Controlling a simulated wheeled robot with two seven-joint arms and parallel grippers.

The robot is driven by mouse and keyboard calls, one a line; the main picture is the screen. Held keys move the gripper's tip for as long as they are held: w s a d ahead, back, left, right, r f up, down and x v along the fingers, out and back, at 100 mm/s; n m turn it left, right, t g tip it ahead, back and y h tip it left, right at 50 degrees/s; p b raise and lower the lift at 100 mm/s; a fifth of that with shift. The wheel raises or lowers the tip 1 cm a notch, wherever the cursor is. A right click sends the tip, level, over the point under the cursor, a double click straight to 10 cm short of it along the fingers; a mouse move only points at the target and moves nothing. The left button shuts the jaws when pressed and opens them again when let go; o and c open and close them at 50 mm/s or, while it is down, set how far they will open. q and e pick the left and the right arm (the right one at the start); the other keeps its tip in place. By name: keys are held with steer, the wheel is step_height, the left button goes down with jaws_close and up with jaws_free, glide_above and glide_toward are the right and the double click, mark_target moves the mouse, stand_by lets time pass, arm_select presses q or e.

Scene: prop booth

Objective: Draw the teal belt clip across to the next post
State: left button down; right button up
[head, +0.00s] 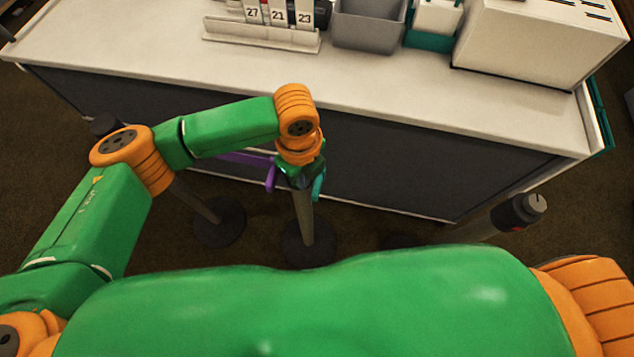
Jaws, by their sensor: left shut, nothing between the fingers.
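A teal piece (318,187), which looks like the belt clip, hangs at the right side of the middle post's head. The middle post (304,214) stands upright, its head mostly hidden by my left gripper (300,180). That gripper points down over the post head and is shut and empty. Its fingertips are hard to make out against the post. The teal clip is right beside it; I cannot tell whether they touch. Another post stands to the right, its dark head (517,211) showing in front of the counter. My right gripper is not in view.
A purple belt (240,158) runs from the left post (198,201) to a purple end piece (270,178) by the middle post. A white-topped counter (400,90) stands behind, holding number cards (278,15), a grey bin (367,25) and a white box (540,40).

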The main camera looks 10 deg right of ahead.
mark_target(317, 185)
arm_select(q)
step_height(317, 185, down, 6)
steer(key=b, duration=0.3)
steer(key=shift+r, duration=0.15)
stand_by(0.3)
